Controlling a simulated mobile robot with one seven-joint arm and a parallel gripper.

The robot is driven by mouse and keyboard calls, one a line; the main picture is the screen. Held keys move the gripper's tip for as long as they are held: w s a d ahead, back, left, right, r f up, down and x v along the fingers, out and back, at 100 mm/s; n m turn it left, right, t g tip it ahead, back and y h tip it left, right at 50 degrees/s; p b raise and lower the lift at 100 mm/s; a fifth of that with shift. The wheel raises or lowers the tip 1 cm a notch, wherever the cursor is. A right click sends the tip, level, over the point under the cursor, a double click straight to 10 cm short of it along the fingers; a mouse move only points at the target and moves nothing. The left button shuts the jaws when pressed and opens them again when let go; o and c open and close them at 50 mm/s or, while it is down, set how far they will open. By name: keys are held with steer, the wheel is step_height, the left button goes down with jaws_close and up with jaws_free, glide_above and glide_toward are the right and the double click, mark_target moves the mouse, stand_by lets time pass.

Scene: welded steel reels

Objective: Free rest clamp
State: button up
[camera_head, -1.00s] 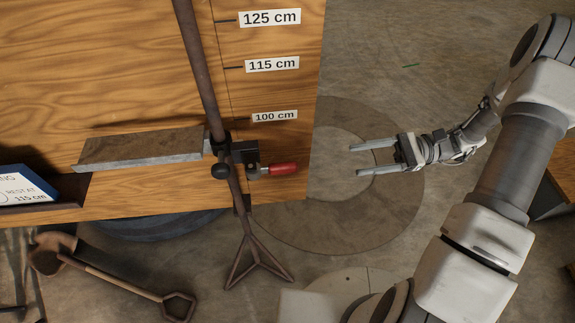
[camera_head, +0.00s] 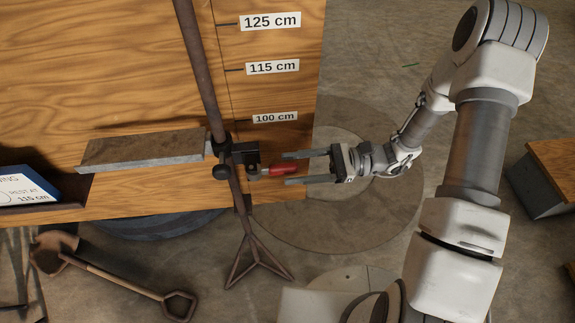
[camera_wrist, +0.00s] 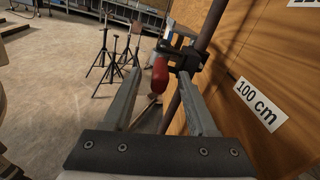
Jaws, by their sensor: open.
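The rest clamp (camera_head: 241,154) is a dark block on a rusty upright post (camera_head: 203,82), just below the 100 cm label. Its red handle (camera_head: 283,170) points right, toward my gripper. A flat metal rest (camera_head: 145,149) extends left from the clamp. My gripper (camera_head: 297,167) is open, with its two fingers on either side of the red handle's end in the head view. In the wrist view the red handle (camera_wrist: 159,76) shows between the fingers (camera_wrist: 160,94), with the clamp (camera_wrist: 187,56) beyond it. I cannot tell whether a finger touches the handle.
A wooden panel (camera_head: 100,55) with height labels stands behind the post. A sign (camera_head: 24,187) reads "REST AT 115 cm". A shovel (camera_head: 115,283) lies at lower left. Several black stands (camera_wrist: 105,52) stand beyond the clamp in the wrist view. Open floor lies right of the panel.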

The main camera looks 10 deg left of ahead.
steer(key=shift+x, duration=1.05)
jaws_close()
stand_by(0.7)
